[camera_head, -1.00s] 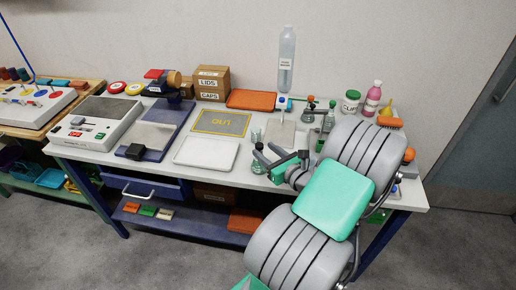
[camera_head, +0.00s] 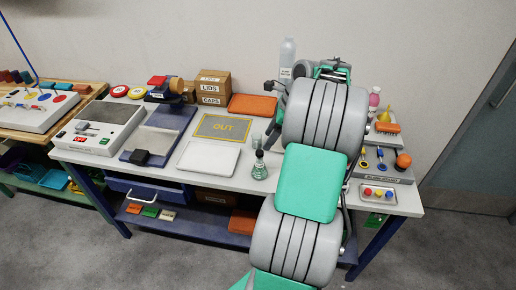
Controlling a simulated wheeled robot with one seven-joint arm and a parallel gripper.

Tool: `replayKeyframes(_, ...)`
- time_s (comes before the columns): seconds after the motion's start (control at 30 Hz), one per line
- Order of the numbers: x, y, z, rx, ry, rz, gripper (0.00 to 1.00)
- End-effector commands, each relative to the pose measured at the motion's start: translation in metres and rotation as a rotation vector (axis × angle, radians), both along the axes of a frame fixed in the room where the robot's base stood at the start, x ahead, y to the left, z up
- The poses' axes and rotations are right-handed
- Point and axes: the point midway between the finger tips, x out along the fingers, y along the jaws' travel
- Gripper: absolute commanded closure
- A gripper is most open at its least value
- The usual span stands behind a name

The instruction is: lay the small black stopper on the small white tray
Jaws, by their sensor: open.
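The small white tray (camera_head: 208,158) lies bare on the bench, left of the middle and in front of the grey OUT mat. A glass flask (camera_head: 259,173) stands to its right; a small dark piece (camera_head: 259,154) shows at its top, too small to tell whether it is the black stopper. My gripper (camera_head: 276,91) is open at the back of the bench, beyond and to the right of the tray, partly hidden by my arm. I see nothing held in it. My arm covers much of the right half of the bench, so the stopper may be hidden there.
The OUT mat (camera_head: 224,128) and an orange block (camera_head: 252,104) lie behind the tray. LIDS and CAPS boxes (camera_head: 212,88) stand at the back. A clear bottle (camera_head: 287,58) stands close to my gripper.

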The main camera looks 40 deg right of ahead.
Motion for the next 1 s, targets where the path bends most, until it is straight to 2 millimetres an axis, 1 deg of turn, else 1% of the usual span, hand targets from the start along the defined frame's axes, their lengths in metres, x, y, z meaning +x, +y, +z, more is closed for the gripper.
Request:
replayKeyframes(0.07, 0.001, 0.000, -0.005, -0.001, 0.014, -0.010, 0.49)
replayKeyframes(0.23, 0.004, 0.000, -0.027, 0.001, 0.013, -0.024, 0.49)
replayKeyframes(0.4, 0.015, 0.007, -0.054, 0.003, 0.013, -0.027, 0.49)
replayKeyframes(0.5, 0.019, 0.010, -0.065, 0.002, 0.012, -0.027, 0.49)
replayKeyframes(0.73, 0.021, 0.011, -0.068, -0.001, 0.010, -0.025, 0.49)
replayKeyframes(0.77, 0.021, 0.011, -0.068, -0.001, 0.010, -0.024, 0.51)
replayKeyframes(1.0, 0.021, 0.011, -0.068, -0.001, 0.010, -0.024, 0.71)
